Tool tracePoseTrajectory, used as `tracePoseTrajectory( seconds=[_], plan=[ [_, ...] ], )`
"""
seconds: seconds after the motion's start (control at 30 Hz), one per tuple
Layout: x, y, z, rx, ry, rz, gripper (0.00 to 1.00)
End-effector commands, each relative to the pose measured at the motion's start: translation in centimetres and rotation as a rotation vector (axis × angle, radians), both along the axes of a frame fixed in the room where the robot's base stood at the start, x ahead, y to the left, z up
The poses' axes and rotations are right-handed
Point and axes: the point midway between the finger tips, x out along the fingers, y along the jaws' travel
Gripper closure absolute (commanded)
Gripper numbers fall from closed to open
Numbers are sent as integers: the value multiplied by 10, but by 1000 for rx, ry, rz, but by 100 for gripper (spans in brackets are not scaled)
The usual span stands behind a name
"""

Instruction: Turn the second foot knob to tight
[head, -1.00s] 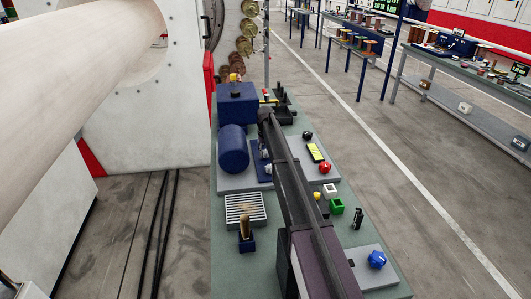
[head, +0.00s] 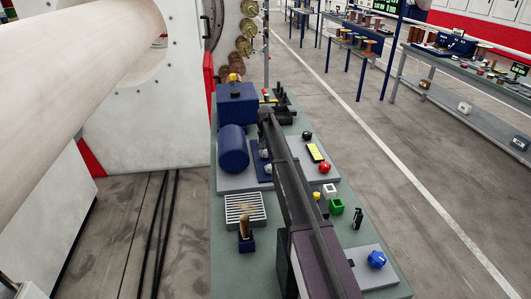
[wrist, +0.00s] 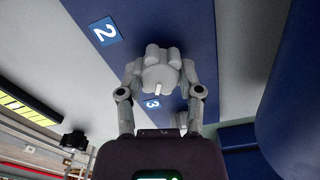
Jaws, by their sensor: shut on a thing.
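A light grey lobed knob (wrist: 161,72) sits in the middle of the wrist view, above a blue plate (wrist: 185,25). A white pointer mark on the knob points down in the picture. My gripper (wrist: 160,72) is shut on this knob, one finger on each side. A label "2" (wrist: 104,31) lies up and left of the knob. A label "3" (wrist: 152,103) shows just below it, beside another grey knob (wrist: 182,120) that is partly hidden by a finger. In the head view my arm hides the gripper; grey knobs (head: 266,167) show left of the arm.
A blue cylinder (head: 233,148) stands left of the plate, with a blue box (head: 237,104) behind it. Right of my arm are a yellow display (head: 314,153), a red knob (head: 324,168) and a black knob (head: 306,135). A vent grille (head: 245,208) lies nearer on the bench.

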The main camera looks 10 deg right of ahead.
Motion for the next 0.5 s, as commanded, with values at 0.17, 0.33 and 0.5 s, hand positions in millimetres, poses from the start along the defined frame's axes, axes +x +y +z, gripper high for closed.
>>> tracePoseTrajectory(
  seconds=[0.17, 0.33, 0.5],
  plan=[
    [-2, 1, 0, 2, 5, 2, 44],
    [-1, 1, 0, 2, 3, 2, 18],
    [-1, 1, 0, 1, 2, 2, 18]
  ],
)
